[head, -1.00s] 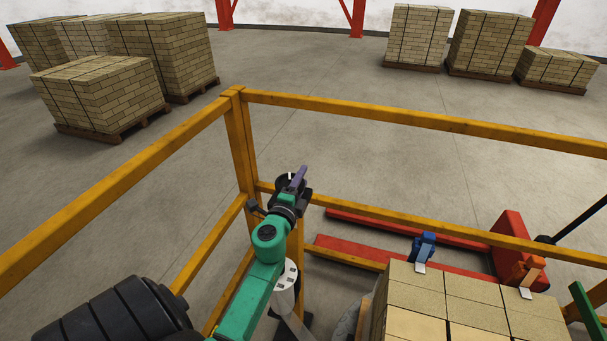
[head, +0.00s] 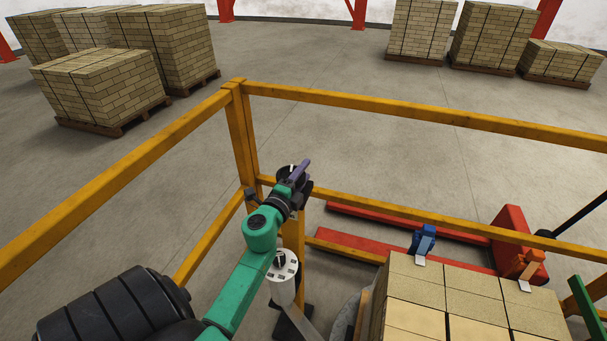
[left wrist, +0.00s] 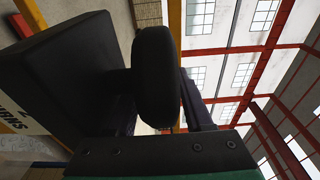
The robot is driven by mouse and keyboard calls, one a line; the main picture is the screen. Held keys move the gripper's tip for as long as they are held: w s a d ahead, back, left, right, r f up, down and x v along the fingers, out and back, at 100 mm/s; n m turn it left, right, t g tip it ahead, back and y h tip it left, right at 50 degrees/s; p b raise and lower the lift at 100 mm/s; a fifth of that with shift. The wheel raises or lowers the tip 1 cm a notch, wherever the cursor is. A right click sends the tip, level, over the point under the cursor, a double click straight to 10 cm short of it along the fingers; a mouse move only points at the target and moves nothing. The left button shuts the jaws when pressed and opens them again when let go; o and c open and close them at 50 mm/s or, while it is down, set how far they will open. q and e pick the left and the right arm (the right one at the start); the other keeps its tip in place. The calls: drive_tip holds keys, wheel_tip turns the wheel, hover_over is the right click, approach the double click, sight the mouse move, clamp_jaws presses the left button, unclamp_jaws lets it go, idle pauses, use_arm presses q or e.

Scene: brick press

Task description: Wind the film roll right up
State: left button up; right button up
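My left gripper (head: 297,178) is at the corner post of the yellow frame, around a small dark part. In the left wrist view a rounded black knob (left wrist: 156,80) sits between its fingers (left wrist: 158,105), which appear shut on it. A dark box (left wrist: 60,75) with a white label is close beside it. A white cylinder with a dotted round end (head: 284,265), perhaps the film roll, stands below my forearm, which partly hides it. A pale strip runs from it to the lower right. My right gripper is not in view.
A yellow rail frame (head: 400,122) encloses this spot. A stack of pale bricks (head: 420,290) stands at the lower right, with a blue clamp (head: 425,240) and an orange clamp (head: 531,264) on its edge. Red forks (head: 355,247) lie behind.

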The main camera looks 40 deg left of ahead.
use_arm(q)
drive_tip(key=s+d+b, duration=0.2)
drive_tip(key=s+b, duration=0.2)
drive_tip(key=s, duration=1)
drive_tip(key=shift+s+d+b, duration=0.15)
drive_tip(key=shift+d+b, duration=0.2)
drive_tip(key=shift+d, duration=0.05)
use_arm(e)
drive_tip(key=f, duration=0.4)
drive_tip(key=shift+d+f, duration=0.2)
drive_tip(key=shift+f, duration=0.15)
